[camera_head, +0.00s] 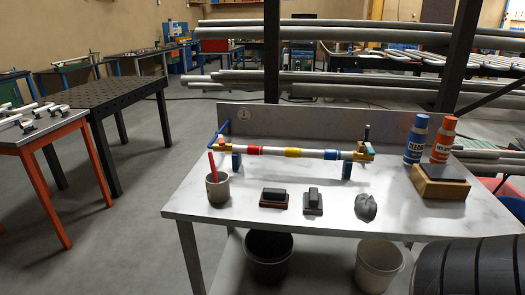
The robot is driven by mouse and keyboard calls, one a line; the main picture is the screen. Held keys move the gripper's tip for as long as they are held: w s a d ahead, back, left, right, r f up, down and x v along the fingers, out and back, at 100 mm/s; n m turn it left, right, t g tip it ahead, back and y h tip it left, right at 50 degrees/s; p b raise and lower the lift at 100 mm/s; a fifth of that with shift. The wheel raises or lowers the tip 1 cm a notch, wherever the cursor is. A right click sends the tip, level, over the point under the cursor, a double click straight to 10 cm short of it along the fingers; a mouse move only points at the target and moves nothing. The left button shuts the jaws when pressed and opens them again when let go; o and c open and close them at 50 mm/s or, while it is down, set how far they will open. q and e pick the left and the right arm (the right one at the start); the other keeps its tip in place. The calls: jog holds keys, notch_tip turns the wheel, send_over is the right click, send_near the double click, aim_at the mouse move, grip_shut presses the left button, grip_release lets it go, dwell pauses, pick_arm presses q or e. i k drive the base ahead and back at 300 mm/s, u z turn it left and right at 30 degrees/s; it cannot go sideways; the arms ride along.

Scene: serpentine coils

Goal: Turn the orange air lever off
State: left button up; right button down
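A white pipe (333,155) with red, yellow and blue bands lies across the white workbench (390,205), raised on small blue supports. A blue lever (219,132) stands at a slant at its left end. An upright dark lever (367,133) stands on the brass-orange fitting (364,153) at its right end. I cannot make out a lever that is clearly orange, and the levers are too small to tell their exact setting. Neither of my grippers is in view.
On the bench are a grey cup (217,187) with a red stick, dark blocks (313,202), a grey lump (366,207), a wooden box (440,182), a blue bottle (416,140) and an orange bottle (443,140). Buckets (380,265) stand below.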

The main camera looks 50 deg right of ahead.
aim_at(221, 139)
jog(key=z, duration=1.1)
jog(key=i, duration=0.3)
jog(key=u, duration=0.05)
